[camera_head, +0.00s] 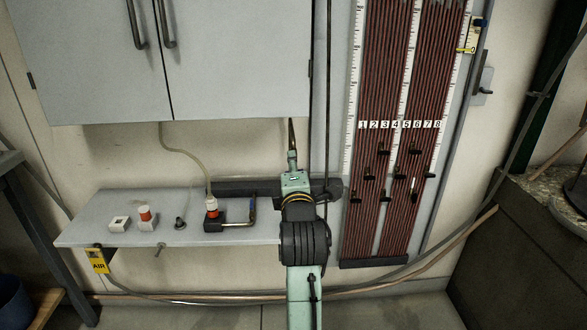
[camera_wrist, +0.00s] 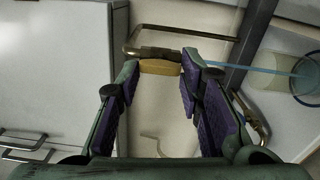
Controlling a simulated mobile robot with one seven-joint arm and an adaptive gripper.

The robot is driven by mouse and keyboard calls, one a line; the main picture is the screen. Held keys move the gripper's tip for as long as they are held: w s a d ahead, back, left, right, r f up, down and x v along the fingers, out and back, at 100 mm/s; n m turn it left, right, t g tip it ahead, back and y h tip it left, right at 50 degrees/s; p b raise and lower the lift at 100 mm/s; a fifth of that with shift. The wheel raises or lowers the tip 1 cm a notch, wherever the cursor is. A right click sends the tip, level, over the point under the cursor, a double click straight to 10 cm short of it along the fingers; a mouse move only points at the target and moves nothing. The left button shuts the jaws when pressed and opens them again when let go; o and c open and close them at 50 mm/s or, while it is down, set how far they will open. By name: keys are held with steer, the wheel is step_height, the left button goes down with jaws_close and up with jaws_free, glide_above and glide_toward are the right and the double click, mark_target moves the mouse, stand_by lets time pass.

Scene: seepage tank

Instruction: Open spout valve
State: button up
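In the wrist view, a brass valve (camera_wrist: 155,52) with a yellowish handle (camera_wrist: 160,67) lies straight ahead of my gripper, on a thin bent brass pipe (camera_wrist: 185,31). I take it for the spout valve. My gripper (camera_wrist: 160,72) is open, its two purple-padded fingers apart. The handle shows in the gap at the fingertips and nearly spans it; I cannot tell whether either finger touches it.
A shelf (camera_head: 105,208) left of my arm holds small fittings and a blue-levered valve (camera_head: 251,203). A grey cabinet (camera_head: 235,60) hangs above it. A numbered tube board (camera_head: 400,150) stands to the right. The wrist view shows a clear vessel (camera_wrist: 304,78) at right.

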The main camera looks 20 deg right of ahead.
steer(key=o, duration=1.1)
steer(key=shift+o, duration=0.2)
steer(key=v, duration=0.7)
steer(key=shift+s, duration=0.3)
steer(key=shift+w+a, duration=0.1)
steer(key=shift+a, duration=0.05)
